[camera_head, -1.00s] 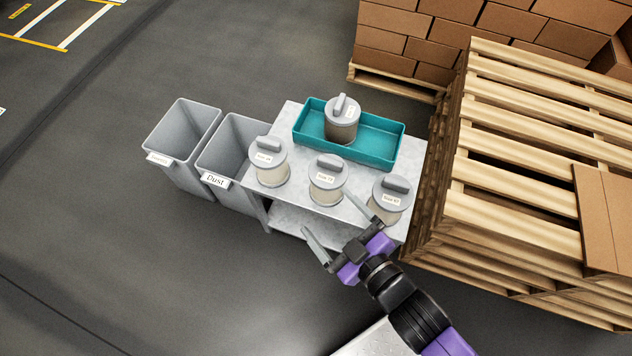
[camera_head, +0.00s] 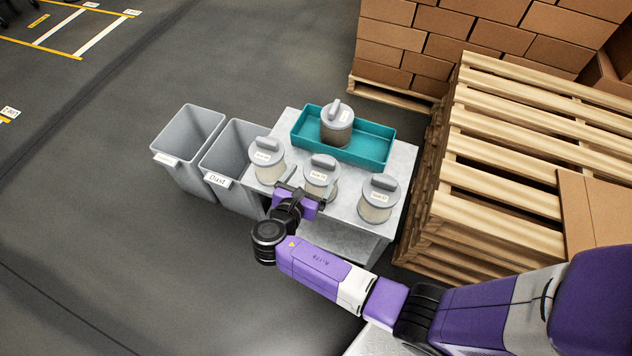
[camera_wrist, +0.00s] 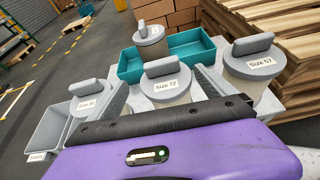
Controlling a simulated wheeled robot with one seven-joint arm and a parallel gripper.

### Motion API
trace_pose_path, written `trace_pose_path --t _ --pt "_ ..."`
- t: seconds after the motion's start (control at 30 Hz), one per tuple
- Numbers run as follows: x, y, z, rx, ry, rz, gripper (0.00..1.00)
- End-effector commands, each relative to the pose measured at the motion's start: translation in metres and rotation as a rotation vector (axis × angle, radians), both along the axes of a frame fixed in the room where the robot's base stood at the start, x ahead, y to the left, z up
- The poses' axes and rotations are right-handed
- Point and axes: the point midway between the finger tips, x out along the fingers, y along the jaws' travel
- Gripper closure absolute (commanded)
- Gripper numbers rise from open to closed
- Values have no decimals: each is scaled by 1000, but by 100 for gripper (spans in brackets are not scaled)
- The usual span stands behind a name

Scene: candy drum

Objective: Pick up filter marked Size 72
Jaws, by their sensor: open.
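The filter marked Size 72 (camera_head: 321,172) is a beige cylinder with a grey lid and raised handle, upright in the middle of the front row on the grey table (camera_head: 398,160). It also shows in the wrist view (camera_wrist: 167,78) with its label readable. My gripper (camera_head: 311,185) is open at the front of this filter. In the wrist view its fingers (camera_wrist: 162,85) lie to either side of the filter, apart from each other. The lower part of the filter is hidden behind my gripper. I cannot tell whether a finger touches it.
Similar filters stand close on the left (camera_head: 267,158) and right (camera_head: 379,198); the right label seems to read Size 57. Another filter (camera_head: 337,124) stands in a teal tray (camera_head: 375,135) behind. Grey bins (camera_head: 228,160) stand left, wooden pallets (camera_head: 480,190) right.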

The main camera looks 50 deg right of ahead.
Motion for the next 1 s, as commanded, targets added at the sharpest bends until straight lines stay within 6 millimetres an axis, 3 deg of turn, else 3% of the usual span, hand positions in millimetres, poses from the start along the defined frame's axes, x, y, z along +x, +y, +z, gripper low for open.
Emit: trace_pose_path --t 0.37,0.7,1.0 --pt "6 -27 -10 -13 42 3 5" --pt "22 -65 -24 -11 40 5 5" --pt "24 -70 -26 -11 39 7 5"
